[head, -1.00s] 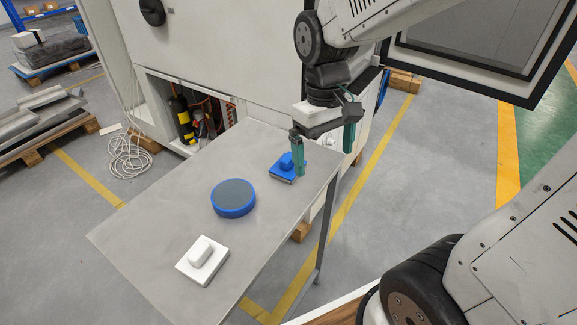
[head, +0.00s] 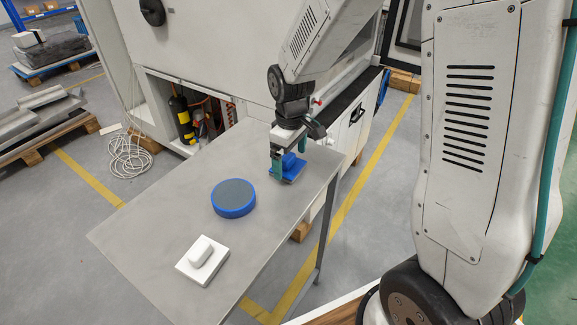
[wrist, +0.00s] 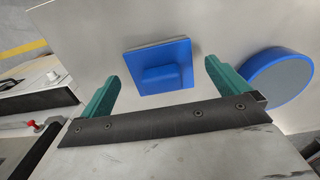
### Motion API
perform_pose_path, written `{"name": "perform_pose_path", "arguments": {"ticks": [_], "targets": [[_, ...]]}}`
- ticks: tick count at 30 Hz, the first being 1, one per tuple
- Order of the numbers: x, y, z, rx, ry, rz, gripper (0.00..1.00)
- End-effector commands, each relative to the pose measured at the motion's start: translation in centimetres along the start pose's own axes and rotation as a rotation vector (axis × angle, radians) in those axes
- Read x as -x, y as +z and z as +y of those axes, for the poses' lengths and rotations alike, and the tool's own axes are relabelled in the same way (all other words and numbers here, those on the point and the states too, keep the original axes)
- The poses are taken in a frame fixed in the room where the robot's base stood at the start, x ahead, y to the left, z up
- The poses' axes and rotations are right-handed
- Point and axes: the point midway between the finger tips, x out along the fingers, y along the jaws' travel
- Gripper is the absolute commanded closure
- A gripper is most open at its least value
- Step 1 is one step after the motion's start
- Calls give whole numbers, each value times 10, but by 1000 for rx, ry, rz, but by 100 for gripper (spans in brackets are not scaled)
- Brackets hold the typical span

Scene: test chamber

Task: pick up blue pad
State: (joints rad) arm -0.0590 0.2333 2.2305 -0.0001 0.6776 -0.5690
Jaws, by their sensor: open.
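The blue pad (head: 291,171), a square plate with a raised block on top, lies at the far right end of the grey table. In the wrist view the blue pad (wrist: 160,66) lies ahead of and between the two green fingers. My gripper (head: 289,163) is open and empty, low over the pad, and partly hides it in the head view. In the wrist view the fingers of my gripper (wrist: 160,85) stand wide apart with the pad's raised block between them. I cannot tell whether a finger touches the pad.
A round blue disc with a grey top (head: 233,198) lies mid-table, and it also shows right of the gripper in the wrist view (wrist: 283,77). A white pad (head: 202,260) lies at the near end. A large white machine (head: 215,52) stands behind the table (head: 150,225).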

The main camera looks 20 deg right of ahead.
Motion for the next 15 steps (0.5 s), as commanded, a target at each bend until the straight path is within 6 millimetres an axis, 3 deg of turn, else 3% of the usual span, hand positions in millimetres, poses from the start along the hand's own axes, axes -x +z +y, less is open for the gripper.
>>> {"name": "perform_pose_path", "arguments": {"ticks": [4,12,13,15], "targets": [[-18,0,0,0,-1,-2,0],[-22,0,0,0,0,0,0],[-22,0,0,0,0,0,3],[-22,0,0,0,0,0,22]]}}
